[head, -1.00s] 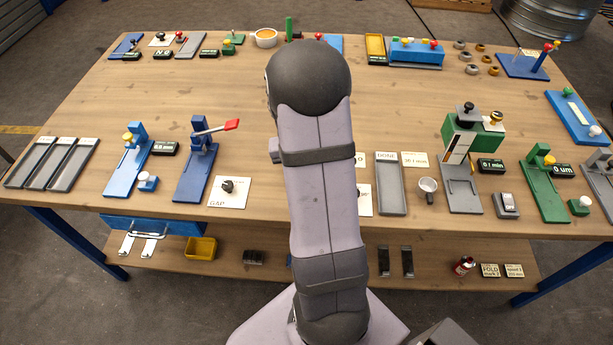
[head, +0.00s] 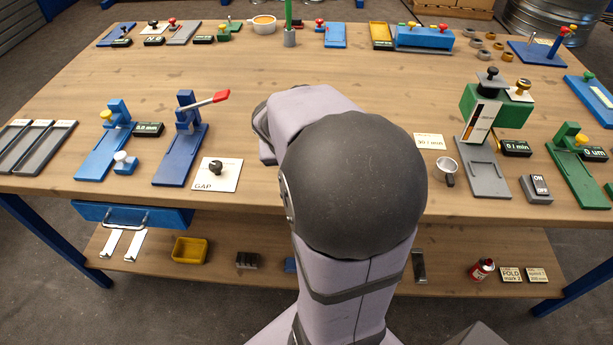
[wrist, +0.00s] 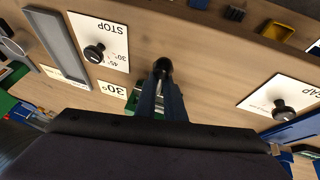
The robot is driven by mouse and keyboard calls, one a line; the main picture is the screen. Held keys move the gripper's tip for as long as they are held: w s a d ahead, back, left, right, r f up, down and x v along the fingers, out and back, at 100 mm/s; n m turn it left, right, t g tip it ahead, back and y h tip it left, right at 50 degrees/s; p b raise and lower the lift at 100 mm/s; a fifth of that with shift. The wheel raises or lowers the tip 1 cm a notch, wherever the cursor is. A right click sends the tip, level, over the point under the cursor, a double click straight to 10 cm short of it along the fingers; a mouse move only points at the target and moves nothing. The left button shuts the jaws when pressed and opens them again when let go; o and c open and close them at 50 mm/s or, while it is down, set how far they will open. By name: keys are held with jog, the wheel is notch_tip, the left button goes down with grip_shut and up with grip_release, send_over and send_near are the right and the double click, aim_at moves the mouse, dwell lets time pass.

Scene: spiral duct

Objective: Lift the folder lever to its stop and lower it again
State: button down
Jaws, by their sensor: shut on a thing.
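In the wrist view my gripper (wrist: 159,90) points at the bench, its two dark blue fingers close together. Between them is a thin grey rod ending in a black ball knob (wrist: 162,66), which looks like the folder lever; my gripper is shut on it. The lever's angle cannot be told.
Beside my gripper in the wrist view are the STOP plate (wrist: 112,40) with a black knob, a 30° card (wrist: 112,89) and the GAP plate (wrist: 262,99). In the head view a blue stand with a red-tipped lever (head: 220,97) stands left.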

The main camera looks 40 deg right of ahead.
jog(key=f+b, duration=0.1)
jog(key=b, duration=0.2)
jog(key=shift+s+a+f+t+h, duration=0.1)
jog(key=shift+f+t+h, duration=0.15)
jog(key=shift+t+h, duration=0.05)
jog(key=shift+b, duration=1.15)
jog(key=c, duration=1.8)
grip_release()
jog(key=shift+h, duration=0.3)
jog(key=shift+c, duration=0.2)
jog(key=shift+r, duration=0.1)
